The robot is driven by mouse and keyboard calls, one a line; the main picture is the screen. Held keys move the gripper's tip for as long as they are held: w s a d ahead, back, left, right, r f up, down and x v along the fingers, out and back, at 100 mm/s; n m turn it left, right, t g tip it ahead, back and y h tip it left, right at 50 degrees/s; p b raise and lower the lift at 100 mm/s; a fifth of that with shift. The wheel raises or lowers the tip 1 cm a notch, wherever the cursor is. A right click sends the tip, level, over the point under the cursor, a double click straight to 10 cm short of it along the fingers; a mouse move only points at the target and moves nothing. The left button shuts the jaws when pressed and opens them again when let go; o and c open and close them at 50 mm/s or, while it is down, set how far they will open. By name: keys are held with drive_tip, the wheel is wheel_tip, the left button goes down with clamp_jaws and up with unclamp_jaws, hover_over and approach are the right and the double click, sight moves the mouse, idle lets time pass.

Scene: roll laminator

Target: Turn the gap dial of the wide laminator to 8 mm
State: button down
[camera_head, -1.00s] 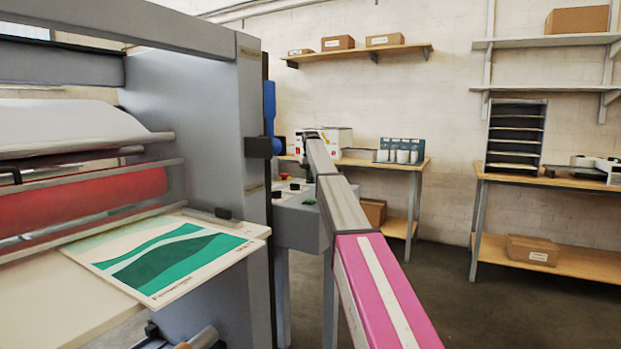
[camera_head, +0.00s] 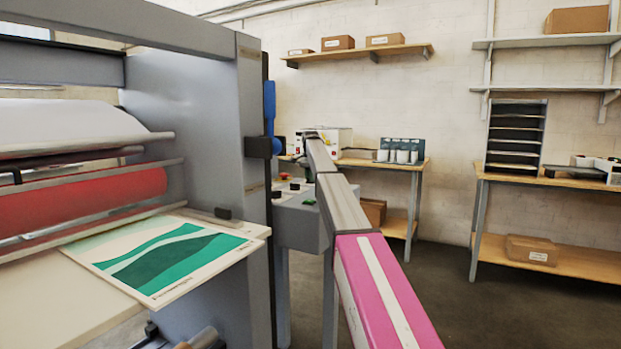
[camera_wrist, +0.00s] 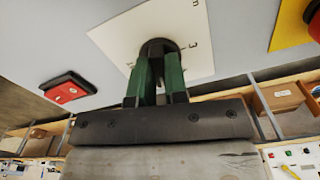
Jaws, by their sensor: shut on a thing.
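The wide laminator (camera_head: 190,100) fills the left of the head view, with a red roller and a green and white print on its feed table. In the wrist view the gap dial (camera_wrist: 157,46) is a dark round knob on a white scale plate (camera_wrist: 190,22). My gripper (camera_wrist: 160,62) has its two green fingers closed on the sides of the dial. Few scale marks show, and the pointer is hidden, so the setting cannot be read. In the head view my arm hides the gripper and the dial.
A red button (camera_wrist: 66,92) sits left of the scale plate, and a red knob on a yellow plate (camera_wrist: 290,28) is at the right. In the head view a grey control box (camera_head: 300,222) stands beside the laminator. A workbench (camera_head: 415,172) with boxes is behind.

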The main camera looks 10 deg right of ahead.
drive_tip(key=shift+m, duration=1.6)
drive_tip(key=c, duration=1.1)
unclamp_jaws()
drive_tip(key=shift+c, duration=0.2)
wheel_tip(320, 180, up, 11)
drive_tip(key=shift+f, duration=0.1)
